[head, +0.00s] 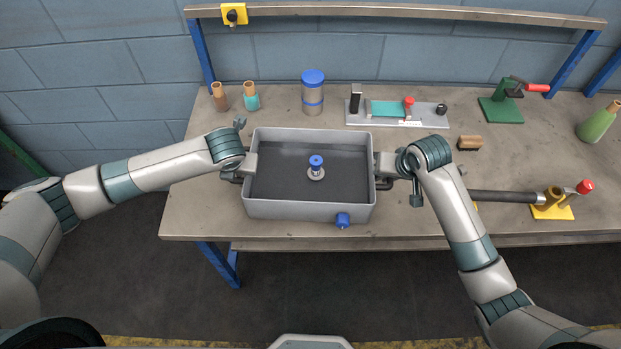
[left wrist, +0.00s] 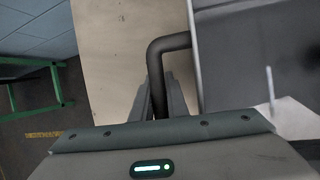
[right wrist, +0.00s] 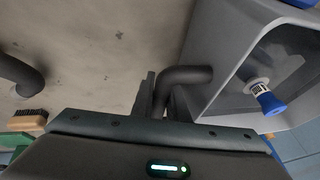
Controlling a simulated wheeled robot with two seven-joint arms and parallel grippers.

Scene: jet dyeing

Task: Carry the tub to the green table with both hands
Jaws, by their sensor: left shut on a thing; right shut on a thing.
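The grey open tub (head: 300,209) is at the front of the workbench, between my two grippers. A small blue-capped fitting (head: 316,172) stands in it, and a blue knob (head: 342,220) is on its front wall. My left gripper (head: 243,170) is shut on the dark handle (left wrist: 167,45) at the tub's left end. My right gripper (head: 383,172) is shut on the dark handle (right wrist: 188,75) at its right end. Green framework (left wrist: 38,75), possibly the green table, shows at the left wrist view's left side; a green edge (head: 18,155) shows far left in the head view.
The workbench (head: 205,210) also holds a blue-lidded jar (head: 313,92), two spools (head: 234,98), a grey fixture plate (head: 430,116), a brush (head: 469,143), a dark bar (head: 500,196) and a green clamp (head: 502,108). A shelf rail crosses behind. Floor in front is clear.

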